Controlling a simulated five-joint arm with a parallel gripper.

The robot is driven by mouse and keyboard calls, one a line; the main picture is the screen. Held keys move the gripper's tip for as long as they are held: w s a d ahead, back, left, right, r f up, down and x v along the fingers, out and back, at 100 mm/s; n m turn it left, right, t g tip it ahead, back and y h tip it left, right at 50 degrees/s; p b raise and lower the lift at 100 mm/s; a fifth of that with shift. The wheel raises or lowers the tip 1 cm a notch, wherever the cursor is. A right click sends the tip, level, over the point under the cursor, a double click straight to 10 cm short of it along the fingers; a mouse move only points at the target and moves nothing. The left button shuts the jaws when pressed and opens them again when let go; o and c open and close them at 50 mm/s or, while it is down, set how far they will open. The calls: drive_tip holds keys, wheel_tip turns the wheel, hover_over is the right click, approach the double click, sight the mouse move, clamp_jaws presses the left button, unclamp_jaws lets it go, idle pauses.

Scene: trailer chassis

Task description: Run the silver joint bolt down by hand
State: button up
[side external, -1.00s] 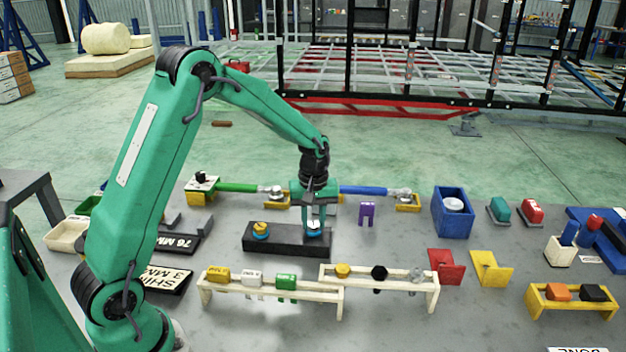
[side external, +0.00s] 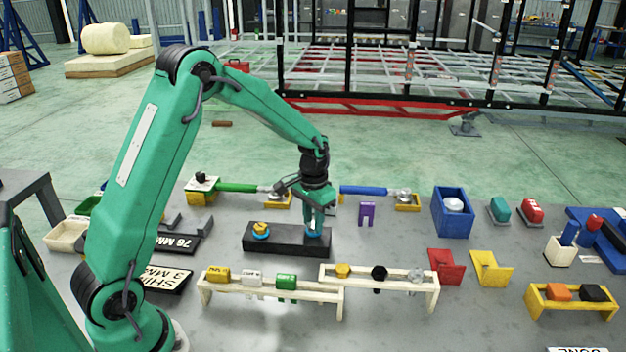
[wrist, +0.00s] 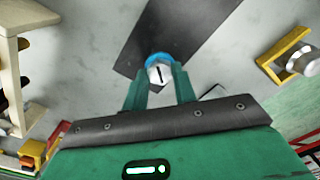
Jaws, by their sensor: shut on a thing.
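My gripper (side external: 318,226) points down over the right end of a black block (side external: 272,240). In the wrist view my gripper (wrist: 160,95) has its two green fingers shut on the silver joint bolt (wrist: 159,71). The bolt's head is silver with a dark line across it, and a blue ring (wrist: 158,57) shows around it. The bolt sits at the end of the black block (wrist: 165,30). In the side view my fingers mostly hide the bolt. A yellow-topped bolt with a blue ring (side external: 261,230) stands at the block's left end.
A white rack with yellow, black and silver pieces (side external: 380,277) and another with yellow, white and green pieces (side external: 270,287) stand in front. A purple bracket (side external: 366,214) stands close on the right. Green and blue rods (side external: 362,190) lie behind.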

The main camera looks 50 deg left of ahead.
drive_tip(key=m, duration=0.5)
drive_tip(key=shift+w+r+m, duration=0.15)
drive_tip(key=shift+r+m, duration=0.05)
drive_tip(key=shift+m, duration=0.1)
drive_tip(key=shift+o, duration=0.2)
drive_tip(key=m, duration=0.5)
drive_tip(key=shift+m, duration=0.3)
drive_tip(key=m, duration=0.5)
drive_tip(key=shift+c, duration=0.2)
drive_tip(key=m, duration=0.5)
drive_tip(key=shift+m, duration=0.3)
drive_tip(key=o, duration=0.9)
drive_tip(key=shift+o, duration=0.5)
drive_tip(key=shift+f, duration=0.1)
